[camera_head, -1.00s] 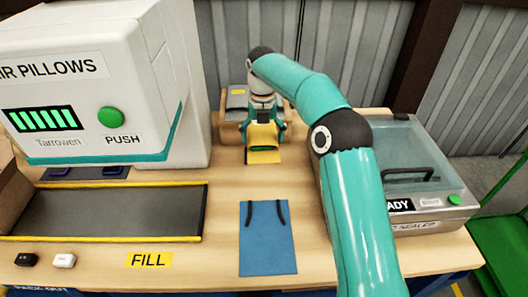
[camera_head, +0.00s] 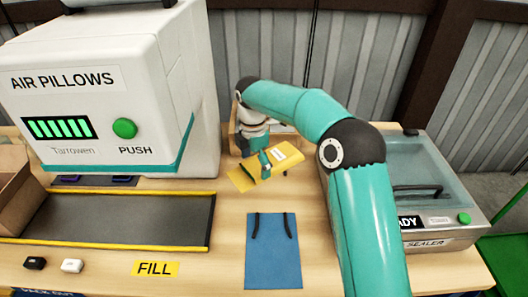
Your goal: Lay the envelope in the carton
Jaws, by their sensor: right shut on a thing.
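The yellow envelope (camera_head: 284,154) with a white label is in the middle of the view, above the far part of the table. My right gripper (camera_head: 265,165) is shut on it and holds it tilted. A yellow corner (camera_head: 240,180) shows left of the gripper; I cannot tell if it is part of the same envelope. A brown carton (camera_head: 18,200) stands at the left edge, cut off by the frame, well left of the gripper. My left gripper is not in view.
The white air pillow machine (camera_head: 75,85) stands between the carton and my right gripper. A dark tray with yellow edges (camera_head: 120,218) lies before it. A blue piece with dark straps (camera_head: 273,260) lies mid-table. The sealer (camera_head: 440,240) is on the right.

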